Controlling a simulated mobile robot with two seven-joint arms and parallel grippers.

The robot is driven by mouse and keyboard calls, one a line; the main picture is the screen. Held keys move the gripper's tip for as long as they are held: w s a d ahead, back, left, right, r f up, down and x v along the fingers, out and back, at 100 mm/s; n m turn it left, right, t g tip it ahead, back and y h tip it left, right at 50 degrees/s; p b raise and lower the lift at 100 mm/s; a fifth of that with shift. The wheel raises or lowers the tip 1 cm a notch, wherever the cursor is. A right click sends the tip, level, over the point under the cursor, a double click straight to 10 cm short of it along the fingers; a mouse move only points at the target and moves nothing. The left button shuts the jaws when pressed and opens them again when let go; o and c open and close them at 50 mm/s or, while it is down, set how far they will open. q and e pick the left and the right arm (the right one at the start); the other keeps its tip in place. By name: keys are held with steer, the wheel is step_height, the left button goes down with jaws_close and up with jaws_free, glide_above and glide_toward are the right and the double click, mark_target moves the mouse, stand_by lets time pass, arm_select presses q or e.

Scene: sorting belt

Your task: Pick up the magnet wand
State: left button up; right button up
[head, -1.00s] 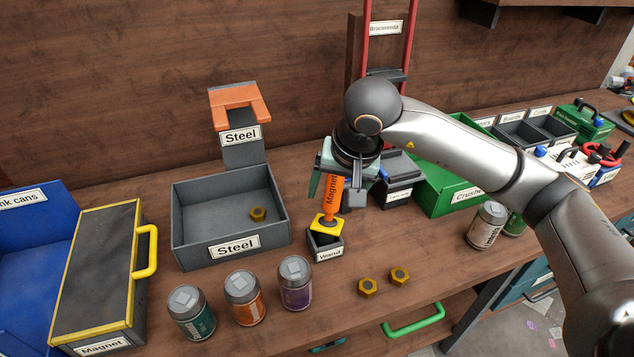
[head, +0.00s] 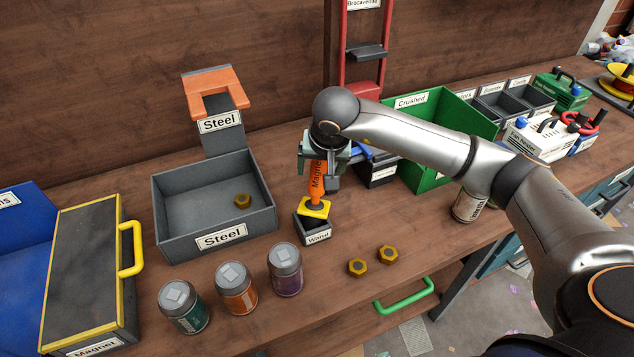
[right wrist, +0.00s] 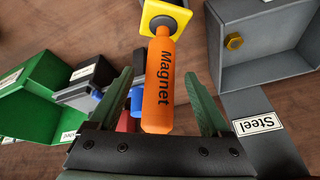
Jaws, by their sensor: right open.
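The magnet wand (head: 317,182) has an orange handle marked "Magnet" and a yellow square head. It stands upright with its head at the top of the small grey box labelled "Wand" (head: 314,236). My right gripper (head: 324,172) is at the handle's upper part, coming from above. In the right wrist view the wand (right wrist: 160,85) lies between the two green fingers of my right gripper (right wrist: 163,100), with a gap on each side. The fingers are open and do not close on it. My left gripper is not in view.
The grey Steel bin (head: 170,205) with one nut (head: 243,201) stands left of the wand. Several cans, such as the purple one (head: 285,270), stand in front. Two nuts (head: 372,262) lie to the right.

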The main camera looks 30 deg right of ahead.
steer(key=shift+x, duration=1.3)
steer(key=shift+w, duration=0.1)
jaws_close()
steer(key=shift+r, duration=0.1)
